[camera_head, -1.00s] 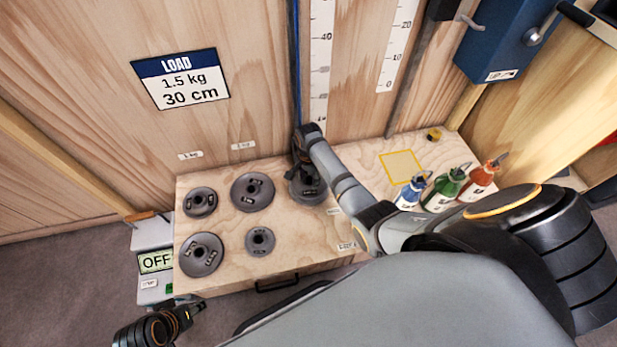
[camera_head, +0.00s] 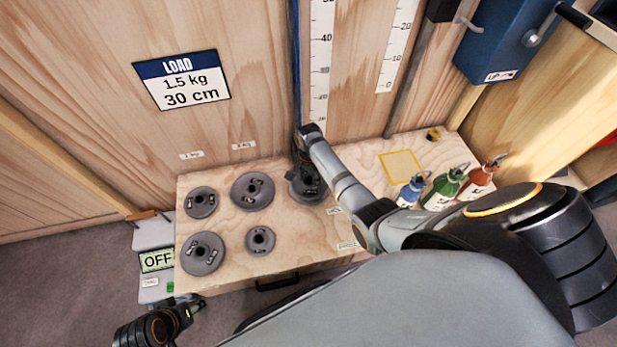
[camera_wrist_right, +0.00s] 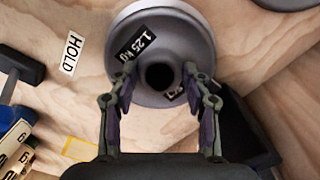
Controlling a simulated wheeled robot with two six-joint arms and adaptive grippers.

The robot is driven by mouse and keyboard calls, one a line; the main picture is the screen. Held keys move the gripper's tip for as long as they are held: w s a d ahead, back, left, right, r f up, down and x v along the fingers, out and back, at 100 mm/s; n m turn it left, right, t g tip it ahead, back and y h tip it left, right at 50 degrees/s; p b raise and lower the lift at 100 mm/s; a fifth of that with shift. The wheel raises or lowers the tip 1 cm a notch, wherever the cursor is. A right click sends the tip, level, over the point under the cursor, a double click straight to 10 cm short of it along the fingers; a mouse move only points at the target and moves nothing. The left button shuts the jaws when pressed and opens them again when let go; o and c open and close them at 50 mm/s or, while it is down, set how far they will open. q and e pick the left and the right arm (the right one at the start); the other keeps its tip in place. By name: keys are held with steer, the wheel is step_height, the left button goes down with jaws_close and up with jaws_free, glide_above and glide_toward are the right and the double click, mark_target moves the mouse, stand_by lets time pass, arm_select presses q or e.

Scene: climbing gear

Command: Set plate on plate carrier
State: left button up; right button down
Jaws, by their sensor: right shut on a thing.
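A grey round plate marked 1.25 kg (camera_wrist_right: 187,38) fills the upper middle of the right wrist view. My right gripper (camera_wrist_right: 160,76) has a finger on each side of its raised hub and is shut on it. In the head view this plate (camera_head: 306,196) is at the back of the wooden bench, below the blue rope, with my right gripper (camera_head: 308,168) over it. I cannot tell whether it touches the bench. I cannot make out the plate carrier; it may be hidden behind my right arm. My left gripper (camera_head: 192,309) is low at the left, away from the plates.
Several other grey plates (camera_head: 253,192) lie on the left of the bench (camera_head: 225,225). A yellow-outlined square (camera_head: 401,166) is bare. A sign reading LOAD 1.5 kg 30 cm (camera_head: 182,80) hangs behind.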

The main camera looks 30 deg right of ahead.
steer(key=shift+w+f+b, duration=0.1)
steer(key=shift+f+b, duration=0.2)
steer(key=shift+f, duration=0.15)
stand_by(0.5)
